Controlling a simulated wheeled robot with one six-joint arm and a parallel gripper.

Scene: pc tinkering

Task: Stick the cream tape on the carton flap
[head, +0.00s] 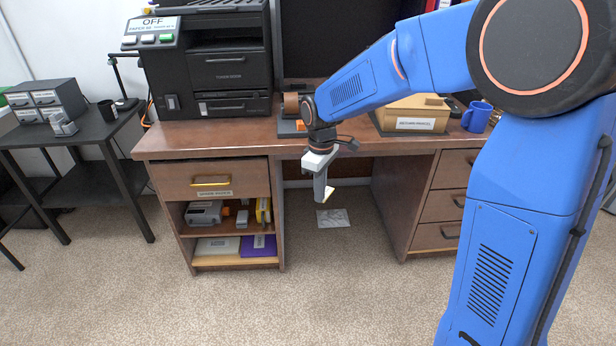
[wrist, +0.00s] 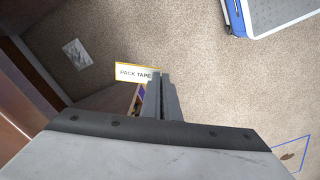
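My gripper (head: 320,188) points down in front of the desk, below the desktop's level. In the wrist view its two grey fingers (wrist: 163,88) are close together on the cream tape (wrist: 133,73), a flat strip marked "PACK TAPE" with a yellow edge. The tape sticks out to the left of the fingertips, and a small cream part of it (head: 329,193) shows in the head view. The carton (head: 432,124), tan with a white label that seems to read "RETURN PARCEL", stands on the desktop right of my gripper. My arm partly hides its top, so I cannot make out the flap clearly.
A dark tape dispenser (head: 290,128) stands near the desk's (head: 225,141) front edge. A blue mug (head: 476,117) is right of the carton, a black printer (head: 228,75) at left. Below are open shelves (head: 225,230). A pale sheet (head: 333,218) lies on the floor. The front carpet is clear.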

